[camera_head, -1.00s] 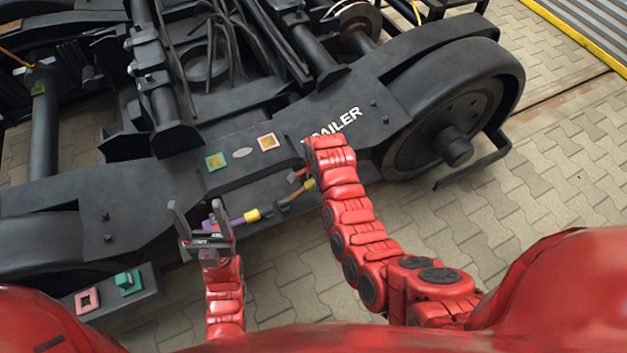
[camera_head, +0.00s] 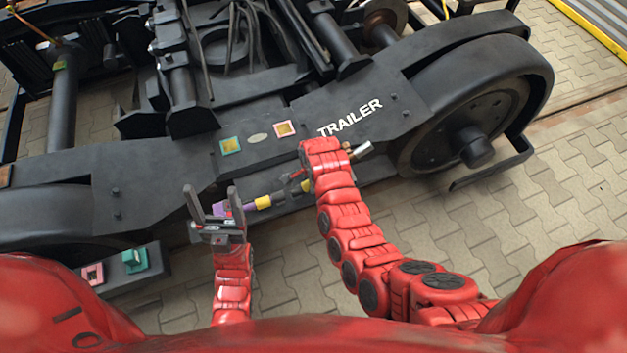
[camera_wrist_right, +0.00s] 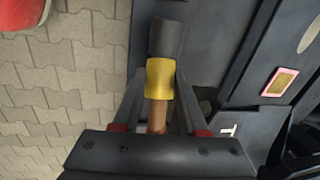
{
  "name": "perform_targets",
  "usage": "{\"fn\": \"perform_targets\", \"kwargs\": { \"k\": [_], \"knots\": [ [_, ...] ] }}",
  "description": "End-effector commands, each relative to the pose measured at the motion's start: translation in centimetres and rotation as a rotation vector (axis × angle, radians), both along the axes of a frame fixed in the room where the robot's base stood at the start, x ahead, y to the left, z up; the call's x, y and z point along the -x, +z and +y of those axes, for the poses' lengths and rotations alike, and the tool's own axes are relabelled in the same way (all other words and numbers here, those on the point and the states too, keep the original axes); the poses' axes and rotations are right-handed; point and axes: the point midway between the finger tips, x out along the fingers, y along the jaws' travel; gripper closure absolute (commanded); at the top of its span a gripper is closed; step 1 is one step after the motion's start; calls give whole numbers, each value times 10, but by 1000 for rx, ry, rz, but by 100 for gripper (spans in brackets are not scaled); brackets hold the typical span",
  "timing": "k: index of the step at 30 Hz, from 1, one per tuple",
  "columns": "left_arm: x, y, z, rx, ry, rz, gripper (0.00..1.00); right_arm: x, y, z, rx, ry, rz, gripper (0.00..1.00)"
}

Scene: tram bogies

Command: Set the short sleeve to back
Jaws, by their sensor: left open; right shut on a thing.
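My right gripper (camera_wrist_right: 159,82) is shut on a rod-like piece with a black end, a yellow band (camera_wrist_right: 160,76) and a copper-coloured part (camera_wrist_right: 156,115). I cannot tell whether this is the short sleeve. In the head view my right wrist (camera_head: 322,150) hides most of the grip; a silvery end (camera_head: 361,151) shows to its right. My left gripper (camera_head: 211,192) is open in front of the bogie's side. A purple piece with a yellow band (camera_head: 263,202) lies behind and right of its fingers; I cannot tell whether they touch.
The dark bogie frame (camera_head: 350,95) marked TRAILER carries a green-framed square (camera_head: 230,145) and a pink-framed square (camera_head: 285,129). A small ledge at lower left holds a pink block (camera_head: 93,273) and a green block (camera_head: 134,260). Wheels stand at both sides. Paving (camera_head: 530,215) at right is clear.

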Motion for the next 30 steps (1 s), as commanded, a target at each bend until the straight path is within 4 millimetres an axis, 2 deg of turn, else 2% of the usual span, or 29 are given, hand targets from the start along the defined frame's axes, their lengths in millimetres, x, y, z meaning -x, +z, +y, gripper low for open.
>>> {"fn": "perform_targets", "kwargs": {
  "k": [1, 2, 6, 7, 16, 20, 25, 30],
  "knots": [
    [0, 0, 0, 0, 0, 0, 28, 2, -1, 3, -5, 4, 2, 100],
    [0, 0, 0, 0, 0, 0, 28, 2, -1, 3, -5, 4, 4, 54],
    [0, 0, 0, 0, 0, 0, 28, 2, -1, 3, -4, 4, 3, 29],
    [0, 0, 0, 0, 0, 0, 28, 2, -1, 2, -4, 4, 3, 27],
    [0, 0, 0, 0, 0, 0, 28, 1, 0, 2, -3, 3, 2, 27],
    [0, 0, 0, 0, 0, 0, 28, 2, 7, 1, -2, 3, 1, 27],
    [0, 0, 0, 0, 0, 0, 28, 6, 31, 0, -4, 3, 0, 27],
    [0, -2, 0, 0, 0, 0, 28, 10, 69, -3, -5, 3, -5, 27]
  ]
}}
